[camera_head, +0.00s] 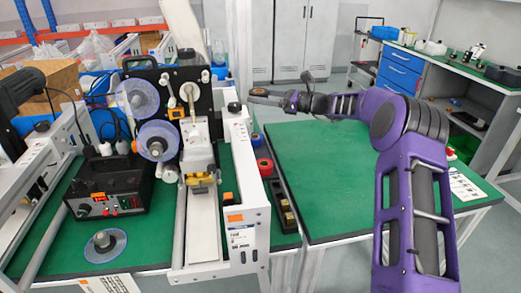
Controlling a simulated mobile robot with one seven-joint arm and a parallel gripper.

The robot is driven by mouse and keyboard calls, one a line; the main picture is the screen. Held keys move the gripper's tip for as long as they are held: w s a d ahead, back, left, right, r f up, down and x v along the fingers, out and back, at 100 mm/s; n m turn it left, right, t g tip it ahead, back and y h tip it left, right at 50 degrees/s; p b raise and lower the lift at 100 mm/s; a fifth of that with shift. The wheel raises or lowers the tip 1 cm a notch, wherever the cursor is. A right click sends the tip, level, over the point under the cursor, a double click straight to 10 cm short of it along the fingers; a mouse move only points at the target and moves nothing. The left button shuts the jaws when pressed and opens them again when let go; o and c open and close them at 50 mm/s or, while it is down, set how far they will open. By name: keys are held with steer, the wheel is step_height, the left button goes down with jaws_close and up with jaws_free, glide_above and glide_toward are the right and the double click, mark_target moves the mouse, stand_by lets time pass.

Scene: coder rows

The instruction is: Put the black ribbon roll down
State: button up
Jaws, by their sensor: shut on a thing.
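My gripper (265,97) is at the upper middle of the head view, at the end of my purple arm, above the far left of the green table. It is small in the picture. It is shut on a small dark piece with a lighter top, which looks like the black ribbon roll (260,91). The roll appears held above the table level, near the right side of the coding machine. The jaws' exact grip on it is too small to make out.
The coding machine (230,160) stands left of the table. A narrow dark tray (291,222) along the table's left edge holds red rolls (265,167) and small yellowish blocks. The green table top (335,175) is mostly clear. A blue drawer unit (400,75) stands behind right.

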step_height(320, 180, down, 18)
steer(key=shift+f+b, duration=0.2)
steer(key=shift+b, duration=0.85)
